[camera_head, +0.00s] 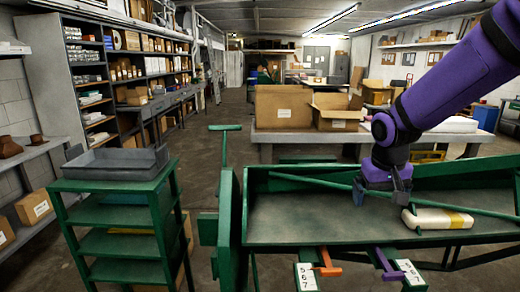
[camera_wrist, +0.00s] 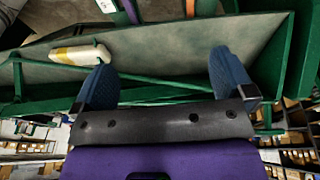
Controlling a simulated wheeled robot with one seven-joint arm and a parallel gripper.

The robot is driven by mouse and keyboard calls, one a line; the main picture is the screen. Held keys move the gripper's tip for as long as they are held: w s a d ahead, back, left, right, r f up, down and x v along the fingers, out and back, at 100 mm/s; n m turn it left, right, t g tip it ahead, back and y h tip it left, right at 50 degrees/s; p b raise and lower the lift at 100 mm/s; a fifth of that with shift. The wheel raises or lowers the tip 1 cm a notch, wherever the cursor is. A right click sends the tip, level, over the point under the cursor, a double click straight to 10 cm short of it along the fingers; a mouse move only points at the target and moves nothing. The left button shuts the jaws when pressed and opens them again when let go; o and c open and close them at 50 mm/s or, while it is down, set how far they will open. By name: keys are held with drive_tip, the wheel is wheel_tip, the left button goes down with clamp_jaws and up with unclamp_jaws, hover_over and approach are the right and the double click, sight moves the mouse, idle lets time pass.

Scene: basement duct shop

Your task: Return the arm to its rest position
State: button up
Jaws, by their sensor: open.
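My purple arm reaches in from the right in the head view, and my gripper (camera_head: 382,194) points down over the green machine's grey bed (camera_head: 300,220). In the wrist view my gripper (camera_wrist: 170,80) shows two blue fingers spread wide apart with nothing held between them. A white bottle-like item with a yellow band (camera_head: 438,219) lies on the bed just right of the gripper. It also shows in the wrist view (camera_wrist: 80,55), left of the fingers and apart from them.
A green bar (camera_head: 320,182) crosses the bed close to the gripper. A green shelf stand (camera_head: 115,213) with a grey tray (camera_head: 116,162) stands left. Cardboard boxes (camera_head: 284,106) sit on a table behind. Orange (camera_head: 326,264) and purple (camera_head: 384,264) levers project at the front.

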drive_tip(key=s+r+t, duration=0.1)
drive_tip(key=s+r, duration=0.2)
drive_tip(key=s, duration=0.4)
drive_tip(key=s+d+r+t, duration=0.1)
drive_tip(key=s+r, duration=0.3)
drive_tip(key=s, duration=0.4)
drive_tip(key=s+d+r+y, duration=0.1)
drive_tip(key=s+r, duration=0.3)
drive_tip(key=s, duration=0.4)
drive_tip(key=shift+d+r+t, duration=0.15)
drive_tip(key=shift+r+t, duration=0.1)
drive_tip(key=shift+t, duration=0.15)
idle(1.2)
